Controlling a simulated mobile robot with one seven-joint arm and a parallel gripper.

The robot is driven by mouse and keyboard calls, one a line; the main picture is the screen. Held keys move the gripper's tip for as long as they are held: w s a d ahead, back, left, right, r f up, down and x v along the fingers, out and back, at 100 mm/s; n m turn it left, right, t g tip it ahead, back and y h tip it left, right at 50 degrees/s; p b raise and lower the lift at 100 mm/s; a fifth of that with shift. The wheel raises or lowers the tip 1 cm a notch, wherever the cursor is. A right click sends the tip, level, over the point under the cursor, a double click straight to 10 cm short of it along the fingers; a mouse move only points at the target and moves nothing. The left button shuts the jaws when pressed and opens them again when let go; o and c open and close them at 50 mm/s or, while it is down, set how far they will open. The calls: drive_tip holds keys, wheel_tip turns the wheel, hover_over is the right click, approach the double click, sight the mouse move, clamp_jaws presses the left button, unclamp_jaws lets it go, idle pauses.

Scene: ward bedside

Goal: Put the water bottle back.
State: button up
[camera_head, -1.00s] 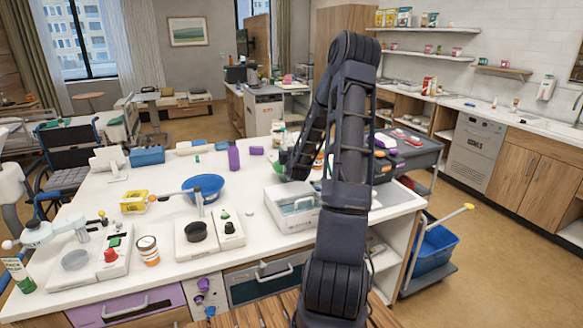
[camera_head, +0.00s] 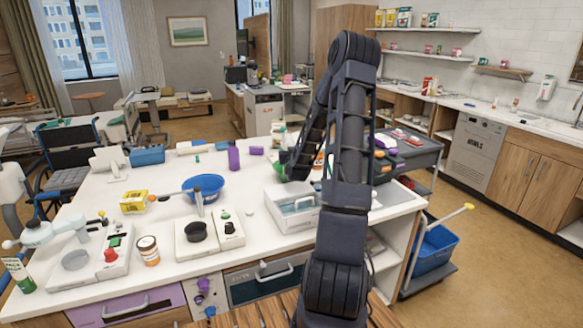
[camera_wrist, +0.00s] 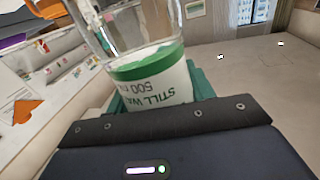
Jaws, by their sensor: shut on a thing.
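The water bottle (camera_wrist: 150,78) is clear, with a green and white label reading "STILL WA" and "500". In the wrist view it stands close in front of my gripper (camera_wrist: 160,100), between green finger pads. My gripper is shut on it. In the head view my gripper (camera_head: 291,166) is over the back right of the white table, partly hidden by my own arm. The bottle's outline cannot be made out clearly there, and its base is not clear in either view.
The white table (camera_head: 150,215) holds a blue bowl (camera_head: 205,187), a purple bottle (camera_head: 234,156), a yellow box (camera_head: 134,201) and a white tray unit (camera_head: 291,209). A dark cart (camera_head: 421,150) stands right of the table. Bare tabletop shows left of the bowl.

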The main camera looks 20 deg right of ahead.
drive_tip(key=shift+w+a, duration=0.1)
drive_tip(key=shift+w+a+r+h, duration=0.3)
drive_tip(key=shift+w+r, duration=0.05)
drive_tip(key=shift+w, duration=0.05)
drive_tip(key=w+a+r+m+h, duration=0.1)
drive_tip(key=w+a+r+g+h, duration=0.1)
drive_tip(key=a+r, duration=0.1)
drive_tip(key=w+a+r+m+h, duration=0.1)
drive_tip(key=shift+w+a+r+m, duration=0.2)
drive_tip(key=shift+w+a+m, duration=0.1)
drive_tip(key=shift+w+a, duration=0.1)
drive_tip(key=w+a+r+m+g+h, duration=0.1)
drive_tip(key=a+r+m+g+h, duration=0.15)
drive_tip(key=a+r, duration=0.45)
drive_tip(key=shift+h, duration=0.45)
drive_tip(key=f, duration=0.7)
drive_tip(key=a+f, duration=0.1)
drive_tip(key=f, duration=1.2)
drive_tip(key=shift+a+f, duration=0.2)
drive_tip(key=shift+f, duration=0.15)
drive_tip(key=shift+f, duration=0.1)
drive_tip(key=o, duration=1.2)
drive_tip(key=shift+c, duration=0.2)
